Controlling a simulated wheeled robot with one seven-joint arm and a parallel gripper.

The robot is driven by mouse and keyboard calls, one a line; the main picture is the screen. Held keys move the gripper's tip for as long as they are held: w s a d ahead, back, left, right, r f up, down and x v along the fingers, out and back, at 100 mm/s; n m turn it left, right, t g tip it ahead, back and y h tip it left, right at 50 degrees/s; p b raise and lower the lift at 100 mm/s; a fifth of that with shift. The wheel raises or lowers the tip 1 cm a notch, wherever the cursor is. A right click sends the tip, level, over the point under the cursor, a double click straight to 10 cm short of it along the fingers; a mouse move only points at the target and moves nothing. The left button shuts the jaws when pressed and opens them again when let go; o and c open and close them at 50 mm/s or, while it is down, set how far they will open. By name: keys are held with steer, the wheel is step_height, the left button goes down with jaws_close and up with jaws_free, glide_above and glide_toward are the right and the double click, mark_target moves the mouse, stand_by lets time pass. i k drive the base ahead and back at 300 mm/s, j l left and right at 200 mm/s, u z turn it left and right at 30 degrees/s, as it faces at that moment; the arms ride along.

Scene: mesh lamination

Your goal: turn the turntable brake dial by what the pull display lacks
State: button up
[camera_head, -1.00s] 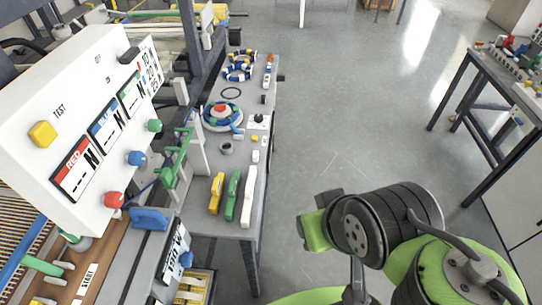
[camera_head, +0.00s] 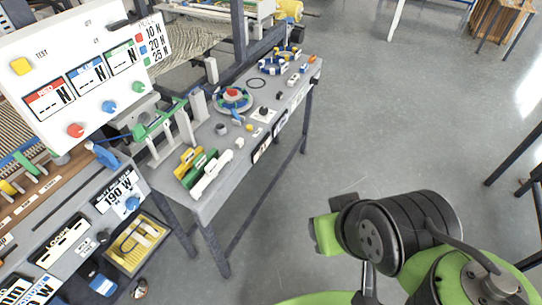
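The white display panel (camera_head: 75,75) stands at the upper left. Its red, blue and green readouts show dashes before N. A red knob (camera_head: 76,130), a blue knob (camera_head: 109,106) and a green knob (camera_head: 138,87) sit below them. A sign (camera_head: 154,40) at its right edge lists 10 N, 20 N and 25 N. My gripper's fingers are not visible.
The grey bench (camera_head: 220,182) also carries yellow, green and white blocks (camera_head: 203,170) at its near end and coiled rings (camera_head: 275,66) farther back. The floor (camera_head: 400,120) right of the bench is clear.

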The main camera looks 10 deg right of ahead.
mark_target(263, 111)
steer(key=k+l+u, duration=0.15)
steer(key=l, duration=0.25)
steer(key=k+l+u, duration=0.2)
steer(key=l, duration=0.2)
steer(key=k+l+u, duration=0.15)
steer(key=l, duration=0.25)
steer(key=k+l+u, duration=0.15)
steer(key=l, duration=0.2)
steer(key=i+l+u, duration=0.25)
steer(key=i, duration=0.45)
steer(key=i+l+u, duration=0.25)
steer(key=i, duration=0.4)
steer(key=i+l+u, duration=0.2)
steer(key=i+l, duration=0.15)
steer(key=i, duration=0.3)
steer(key=i+l+u, duration=0.25)
steer(key=i+l, duration=0.25)
steer(key=i, duration=0.1)
